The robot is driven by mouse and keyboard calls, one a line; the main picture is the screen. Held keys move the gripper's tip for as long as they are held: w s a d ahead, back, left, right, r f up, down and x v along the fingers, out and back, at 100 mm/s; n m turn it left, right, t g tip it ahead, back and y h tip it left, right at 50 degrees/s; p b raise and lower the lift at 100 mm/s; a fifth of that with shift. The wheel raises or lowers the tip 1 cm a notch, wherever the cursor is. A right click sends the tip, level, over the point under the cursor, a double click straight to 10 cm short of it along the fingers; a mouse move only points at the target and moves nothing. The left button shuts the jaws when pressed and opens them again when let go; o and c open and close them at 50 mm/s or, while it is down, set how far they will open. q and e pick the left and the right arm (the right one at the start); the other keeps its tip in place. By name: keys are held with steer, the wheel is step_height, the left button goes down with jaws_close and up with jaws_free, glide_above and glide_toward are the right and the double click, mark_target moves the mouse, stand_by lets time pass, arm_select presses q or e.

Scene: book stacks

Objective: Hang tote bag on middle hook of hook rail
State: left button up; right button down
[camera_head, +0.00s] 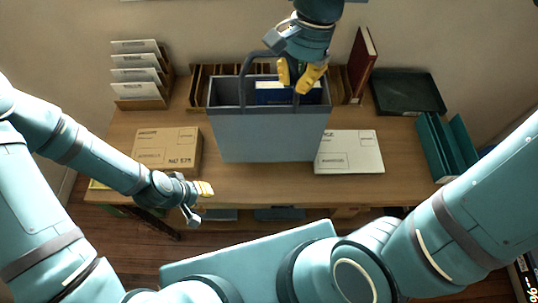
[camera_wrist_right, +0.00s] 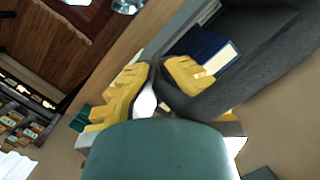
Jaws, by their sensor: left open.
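The tote bag (camera_head: 265,138) is a grey-blue, open-topped bag, upright at the middle of the desk, with dark handles and a blue book (camera_head: 272,92) inside. I cannot tell whether its base touches the desk. My right gripper (camera_head: 298,80) comes down from the top over the bag's right side. In the right wrist view its yellow fingers (camera_wrist_right: 157,85) are closed around the dark handle (camera_wrist_right: 210,103). My left gripper (camera_head: 198,200) is open and empty by the desk's front edge, left of the bag and apart from it. I cannot make out the hook rail.
A cardboard box (camera_head: 167,149) lies left of the bag, a white box (camera_head: 349,152) right of it. An envelope rack (camera_head: 140,75), a red book (camera_head: 361,62), a black tray (camera_head: 408,93) and teal folders (camera_head: 446,146) line the desk. The desk's front middle is clear.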

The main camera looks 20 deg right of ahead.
mark_target(294, 111)
steer(key=shift+s+f, duration=0.1)
steer(key=shift+f, duration=0.2)
steer(key=x, duration=0.3)
steer(key=d+b+x, duration=0.1)
steer(key=x, duration=0.2)
steer(key=w+x, duration=0.1)
steer(key=x, duration=0.2)
steer(key=shift+w+d+f, duration=0.1)
steer(key=shift+d+f, duration=0.2)
steer(key=shift+b, duration=0.3)
steer(key=c, duration=1.1)
jaws_free()
steer(key=shift+c, duration=0.2)
steer(key=s+p+v, duration=0.1)
steer(key=p+v, duration=0.1)
steer(key=v, duration=1)
steer(key=shift+w, duration=0.35)
